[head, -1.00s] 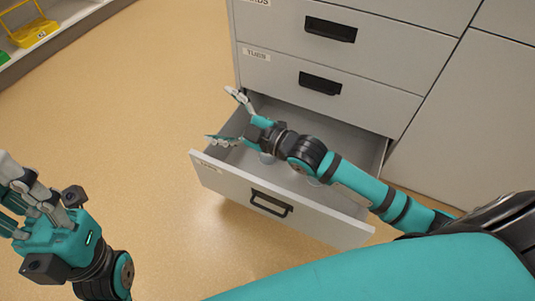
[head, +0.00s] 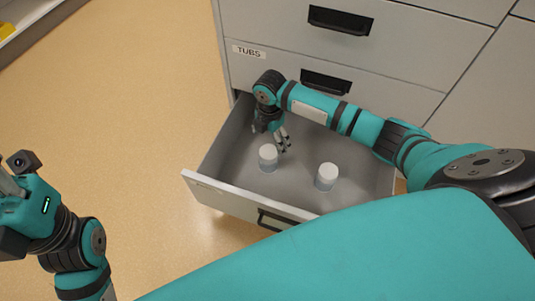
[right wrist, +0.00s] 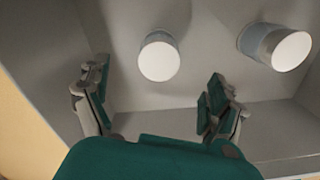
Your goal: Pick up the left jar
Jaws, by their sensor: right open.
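The left jar (head: 268,158) is a short pale cylinder with a white top, standing upright in the open drawer. In the right wrist view, the jar (right wrist: 159,56) lies ahead of the gap between my fingers, apart from them. The right jar (head: 326,177) looks the same and also shows in the right wrist view (right wrist: 275,45). My right gripper (head: 283,144) points down into the drawer, just behind and right of the left jar. Its fingers are spread and empty in the right wrist view (right wrist: 155,95). My left gripper (head: 10,187) is cut off at the left edge.
The open drawer (head: 222,197) has walls around both jars, and its floor is otherwise clear. A closed drawer labelled TUBS (head: 270,62) is above it. Open tan floor (head: 130,110) lies to the left. A shelf edge (head: 30,22) is at the top left.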

